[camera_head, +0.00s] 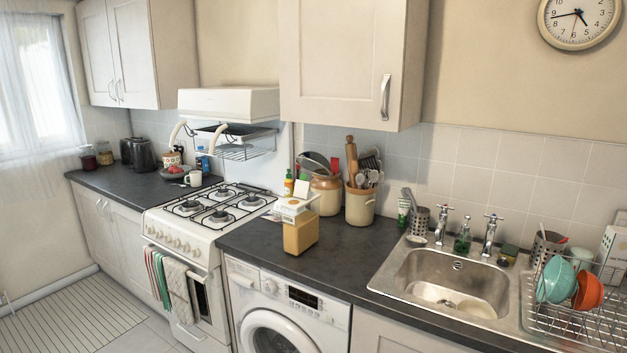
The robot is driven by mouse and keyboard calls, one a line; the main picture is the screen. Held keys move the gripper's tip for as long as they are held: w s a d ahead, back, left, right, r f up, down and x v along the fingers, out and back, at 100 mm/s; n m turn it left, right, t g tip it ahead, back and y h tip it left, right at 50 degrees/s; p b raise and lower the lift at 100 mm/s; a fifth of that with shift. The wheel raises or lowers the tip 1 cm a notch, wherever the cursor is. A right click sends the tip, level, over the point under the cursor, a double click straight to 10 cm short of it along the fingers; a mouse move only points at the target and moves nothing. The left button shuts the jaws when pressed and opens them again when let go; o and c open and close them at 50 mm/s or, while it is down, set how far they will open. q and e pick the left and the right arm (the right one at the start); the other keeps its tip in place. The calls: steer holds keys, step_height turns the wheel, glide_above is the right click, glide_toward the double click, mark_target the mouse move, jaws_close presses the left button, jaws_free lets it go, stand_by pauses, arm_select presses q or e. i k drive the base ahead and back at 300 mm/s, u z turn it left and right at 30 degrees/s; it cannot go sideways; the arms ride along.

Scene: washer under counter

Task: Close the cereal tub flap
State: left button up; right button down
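The cereal tub (299,236) stands upright on the dark counter above the washing machine, to the right of the cooker. It has a tan body and a white top (292,208). A pale piece sticks up above the top and looks like the raised flap, but it is small and overlaps the things behind it, so I cannot tell its exact angle. Neither of my grippers is in view, and nothing is touching the tub.
A utensil crock (360,204) and another brown pot (326,191) stand behind the tub. The gas hob (222,206) is to the left, the sink (450,281) to the right. The counter between tub and sink is clear.

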mark_target(300, 189)
steer(key=z, duration=0.1)
steer(key=i, duration=1)
steer(key=u, duration=0.1)
